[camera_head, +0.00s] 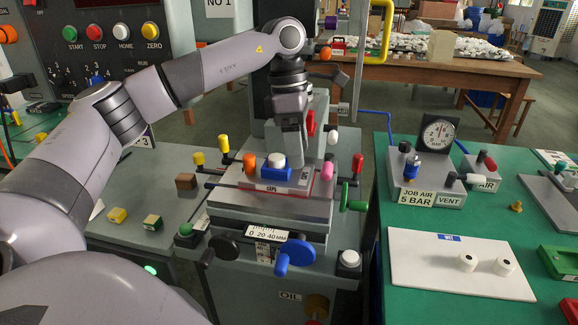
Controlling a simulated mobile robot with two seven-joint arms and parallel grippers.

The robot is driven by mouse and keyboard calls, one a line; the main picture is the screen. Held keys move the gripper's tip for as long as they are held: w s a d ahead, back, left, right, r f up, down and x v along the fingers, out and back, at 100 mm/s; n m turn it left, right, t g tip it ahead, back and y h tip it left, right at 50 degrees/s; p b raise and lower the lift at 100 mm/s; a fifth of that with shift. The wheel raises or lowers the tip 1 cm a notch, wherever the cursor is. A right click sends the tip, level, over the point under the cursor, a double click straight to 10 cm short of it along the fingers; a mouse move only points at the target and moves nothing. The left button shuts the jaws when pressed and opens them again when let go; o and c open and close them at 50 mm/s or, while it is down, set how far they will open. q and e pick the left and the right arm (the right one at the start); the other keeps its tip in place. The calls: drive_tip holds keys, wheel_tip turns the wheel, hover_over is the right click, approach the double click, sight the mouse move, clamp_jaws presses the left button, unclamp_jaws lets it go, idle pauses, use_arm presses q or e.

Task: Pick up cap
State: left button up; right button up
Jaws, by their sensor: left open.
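My left gripper (294,160) points straight down over a small fixture on the pad printer's table. It looks open, with no object visible in it; its fingertips are partly hard to make out. Just left of the fingertips sits a small blue piece with a white top (277,161). An orange piece (250,164) stands further left and a pink one (327,170) to the right. The fixture's red and white front label (271,189) appears to read "CAPS". I cannot tell whether the fingers touch anything. My right gripper is not in view.
Handwheels (296,254) project in front of the fixture.

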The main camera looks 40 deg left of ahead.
sight(277, 157)
use_arm(q)
drive_tip(key=a+r, duration=0.1)
drive_tip(key=a, duration=0.1)
drive_tip(key=a+r+y, duration=0.1)
drive_tip(key=a, duration=0.1)
drive_tip(key=a+r+y, duration=0.1)
drive_tip(key=a, duration=0.1)
drive_tip(key=shift+a+n+b, duration=0.1)
drive_tip(key=shift+n+b, duration=0.2)
drive_tip(key=shift+b, duration=0.05)
drive_tip(key=shift+a+f, duration=0.15)
drive_tip(key=shift+f, duration=0.05)
drive_tip(key=f, duration=0.3)
drive_tip(key=w+f, duration=0.1)
drive_tip(key=f, duration=0.1)
drive_tip(key=shift+d+f+b, duration=0.2)
drive_tip(key=shift+b, duration=0.2)
drive_tip(key=shift+f, duration=0.6)
drive_tip(key=c, duration=1.2)
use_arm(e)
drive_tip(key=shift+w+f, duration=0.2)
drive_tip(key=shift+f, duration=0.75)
use_arm(q)
drive_tip(key=shift+r, duration=0.1)
